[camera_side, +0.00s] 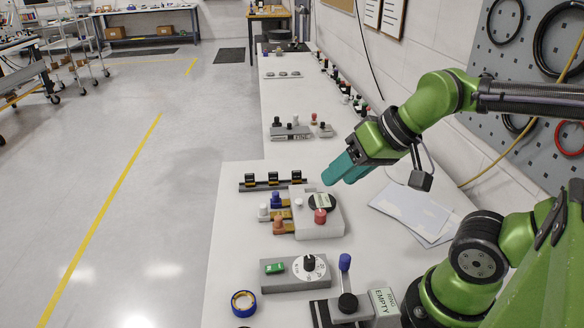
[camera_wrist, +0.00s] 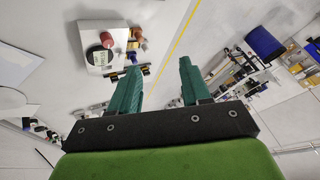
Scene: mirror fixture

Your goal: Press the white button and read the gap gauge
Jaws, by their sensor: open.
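A light grey fixture block (camera_side: 318,228) sits on the white bench, with a small white knob (camera_side: 299,203) that looks like the white button. Beside it are a dark round disc (camera_side: 330,208) with a pale label and a red knob (camera_side: 320,216). I cannot tell which part is the gap gauge, and no reading is legible. The block also shows in the wrist view (camera_wrist: 92,31) at upper left. My gripper (camera_side: 335,172) is above and behind the block, apart from it. In the wrist view its teal fingers (camera_wrist: 160,66) stand apart with nothing between them.
White, blue and orange knobs (camera_side: 277,226) stand at the block's left side. A black rail (camera_side: 272,184) with several clips lies behind. A grey dial box (camera_side: 295,274), blue tape roll (camera_side: 244,303) and blue-topped lever (camera_side: 345,263) are in front. Papers (camera_side: 410,208) lie to the right.

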